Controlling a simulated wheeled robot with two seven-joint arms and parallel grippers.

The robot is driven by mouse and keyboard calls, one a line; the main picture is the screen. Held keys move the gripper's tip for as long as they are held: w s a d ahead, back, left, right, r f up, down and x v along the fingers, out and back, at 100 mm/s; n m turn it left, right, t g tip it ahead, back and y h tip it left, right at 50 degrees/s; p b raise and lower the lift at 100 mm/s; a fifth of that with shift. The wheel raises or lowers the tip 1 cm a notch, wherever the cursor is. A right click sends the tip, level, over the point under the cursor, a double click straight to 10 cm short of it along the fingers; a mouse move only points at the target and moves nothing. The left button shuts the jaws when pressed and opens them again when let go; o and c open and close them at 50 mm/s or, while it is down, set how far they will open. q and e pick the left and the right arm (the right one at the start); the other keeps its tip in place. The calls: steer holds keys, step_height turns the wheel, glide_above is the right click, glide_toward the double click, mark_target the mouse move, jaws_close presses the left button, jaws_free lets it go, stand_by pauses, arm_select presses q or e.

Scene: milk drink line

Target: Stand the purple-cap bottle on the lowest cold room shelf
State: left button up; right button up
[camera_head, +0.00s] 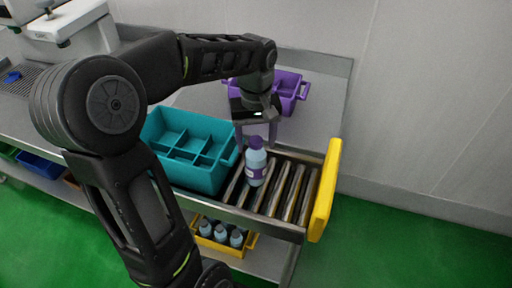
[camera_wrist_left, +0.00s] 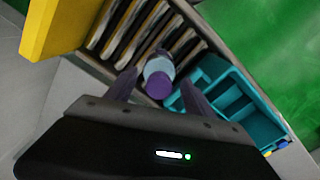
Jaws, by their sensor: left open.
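The purple-cap bottle (camera_head: 255,164) stands upright on the metal roller conveyor (camera_head: 284,190), beside the teal crate. It has a pale blue body and a purple label. My left gripper (camera_head: 258,133) is right behind and above it in the head view. In the left wrist view the bottle (camera_wrist_left: 158,76) shows cap first between the two open fingers of the left gripper (camera_wrist_left: 157,88), with nothing held. My right gripper is not in view. No cold room shelf can be made out in these views.
A teal divided crate (camera_head: 190,150) is left of the bottle. A purple crate (camera_head: 288,88) is behind my gripper. A yellow end stop (camera_head: 325,190) closes the conveyor's right end. A yellow crate (camera_head: 222,243) with several bottles is below. Green floor is clear at right.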

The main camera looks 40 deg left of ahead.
arm_select(q)
step_height(320, 180, up, 9)
steer(key=shift+c, duration=0.3)
stand_by(0.5)
